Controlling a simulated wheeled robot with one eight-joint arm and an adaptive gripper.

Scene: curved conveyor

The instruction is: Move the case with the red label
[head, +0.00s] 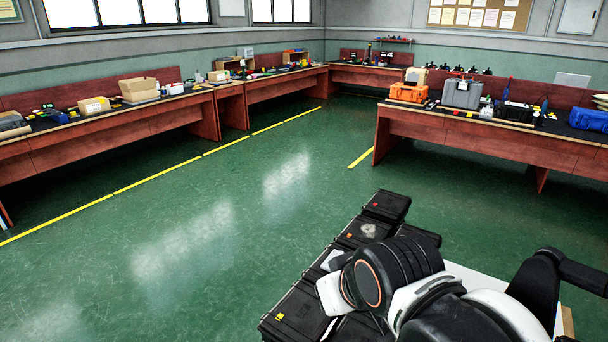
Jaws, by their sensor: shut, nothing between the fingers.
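Several black cases stand in a row at the bottom centre right of the head view, running from the lower left up to the right. The farthest case (390,202) has a small red label (377,206) on its top. The case in front of it (366,229) has a small orange mark near its left side. The nearest case (299,306) has a yellow label near its lower left corner. My arm covers part of the row and whatever lies to its right. My gripper cannot be made out.
A pale surface with a wooden edge (568,320) shows partly behind my arm. Red-brown workbenches (120,129) line the left and back walls; another bench (480,130) at the right holds an orange case (408,93) and a grey case (462,94). The green floor (230,220) between is clear.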

